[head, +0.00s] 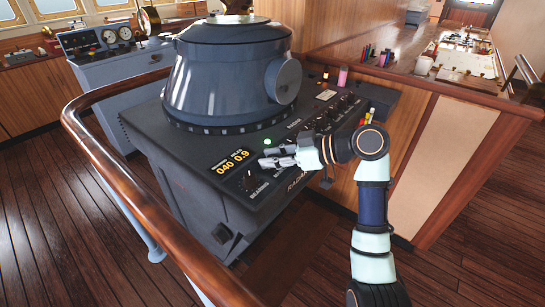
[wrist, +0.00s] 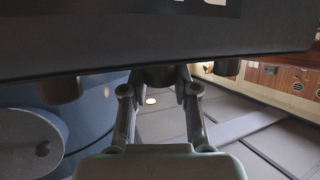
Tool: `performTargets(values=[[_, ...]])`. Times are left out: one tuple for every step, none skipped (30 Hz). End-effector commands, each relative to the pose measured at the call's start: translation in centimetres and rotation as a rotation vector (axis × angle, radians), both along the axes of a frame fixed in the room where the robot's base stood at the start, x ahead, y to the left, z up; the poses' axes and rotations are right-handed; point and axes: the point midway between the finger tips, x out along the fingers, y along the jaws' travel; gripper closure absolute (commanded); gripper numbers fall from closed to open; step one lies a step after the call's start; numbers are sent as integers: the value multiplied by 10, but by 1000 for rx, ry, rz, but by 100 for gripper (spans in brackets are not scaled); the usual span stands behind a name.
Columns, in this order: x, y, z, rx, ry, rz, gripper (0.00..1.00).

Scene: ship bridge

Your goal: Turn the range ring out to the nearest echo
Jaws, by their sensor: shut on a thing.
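The grey radar console (head: 160,133) stands in the middle of the head view, with a large blue-grey hood (head: 215,85) on top. The echo picture and range ring are not visible. An amber readout (head: 232,162) on the console front shows 040 and 0.9. My gripper (head: 264,158) is at the sloping panel, just right of the readout. In the wrist view my gripper (wrist: 160,92) is shut on a dark knob (wrist: 158,76), with one finger on each side. In the head view the fingers hide this knob, and its label cannot be read.
A bearing knob (head: 247,182) sits below the readout, and a green lamp (head: 267,142) glows above my fingers. Several small knobs (head: 335,112) line the panel up to the right. A wooden handrail (head: 105,160) curves around the console's left side.

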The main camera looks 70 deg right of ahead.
Motion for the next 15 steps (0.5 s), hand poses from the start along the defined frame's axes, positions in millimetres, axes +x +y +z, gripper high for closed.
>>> performTargets(values=[[0, 0, 0, 0, 0, 0, 100], [0, 0, 0, 0, 0, 0, 100], [0, 0, 0, 0, 0, -1, 100], [0, 0, 0, -1, 0, -2, 100], [0, 0, 0, -1, 0, -4, 100], [0, 0, 0, -2, 0, -9, 100], [0, 0, 0, -2, 0, -14, 100], [0, 0, 0, -1, 1, -20, 100], [0, 0, 0, -1, 1, -31, 100], [0, 1, 0, -1, 1, -41, 100], [0, 1, 1, -1, 1, -53, 100], [0, 1, 1, -2, 1, -71, 100], [0, 1, 1, -1, 0, -86, 100], [0, 1, 1, -1, 1, -104, 100], [0, 1, 2, -1, 0, -128, 100]])
